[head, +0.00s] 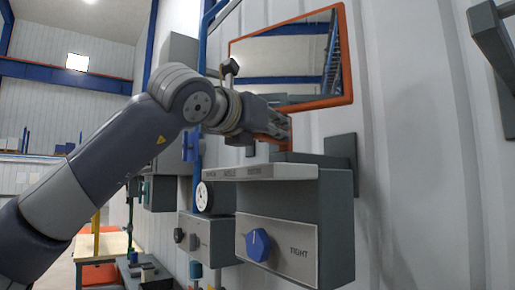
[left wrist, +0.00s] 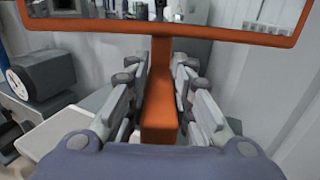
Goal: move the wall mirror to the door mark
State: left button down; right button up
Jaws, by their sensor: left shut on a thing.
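The wall mirror (head: 285,55) has an orange frame and tilts slightly in the head view, in front of the white wall. Its orange handle (left wrist: 158,100) runs down from the frame in the left wrist view. My left gripper (head: 278,125) is shut on this handle, with a finger on each side (left wrist: 160,85). The lower end of the handle is partly hidden by the gripper and is near a grey shelf-like ledge (head: 255,172). Small labels run along the ledge's front edge, too small to read surely, so I cannot tell which is the door mark. My right gripper is not in view.
Below the ledge is a grey box with a blue knob (head: 258,244). A round white dial (head: 204,197) is to its left. A dark grey wall bracket (head: 492,40) is at the upper right. The wall right of the ledge is mostly bare.

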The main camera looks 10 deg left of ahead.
pick_arm(q)
jog(key=shift+s+d+f+n+y+b, duration=0.15)
jog(key=shift+d+n+y+b, duration=0.2)
jog(key=shift+y+b, duration=0.2)
jog(key=shift+n+t+y, duration=0.35)
jog(key=shift+t+y, duration=0.05)
jog(key=shift+y, duration=0.05)
jog(key=c, duration=1.4)
grip_release()
jog(key=v, duration=1.2)
jog(key=shift+r, duration=0.2)
